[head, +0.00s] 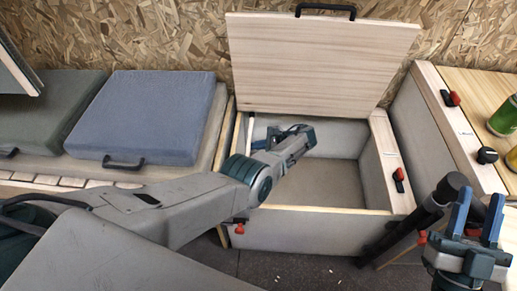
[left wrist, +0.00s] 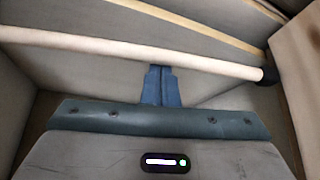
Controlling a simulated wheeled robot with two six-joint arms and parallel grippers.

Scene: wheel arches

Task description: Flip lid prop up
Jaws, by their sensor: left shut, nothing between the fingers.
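The wooden lid (head: 318,58) stands raised at the back of the bench box (head: 320,236), its black handle at the top edge. In the left wrist view, a pale round rod (left wrist: 130,48), which looks like the lid prop, runs across the picture and ends in a black tip at the right. My left gripper (head: 306,132) is inside the box opening. Its blue fingers (left wrist: 161,72) are shut and empty, with their tips at the rod's lower edge; I cannot tell whether they touch it. My right gripper (head: 478,212) is open and empty at the lower right.
A blue cushioned seat (head: 145,115) and a green one lie to the left. A red-and-black latch (head: 398,180) sits on the box's right rim. The box floor looks empty.

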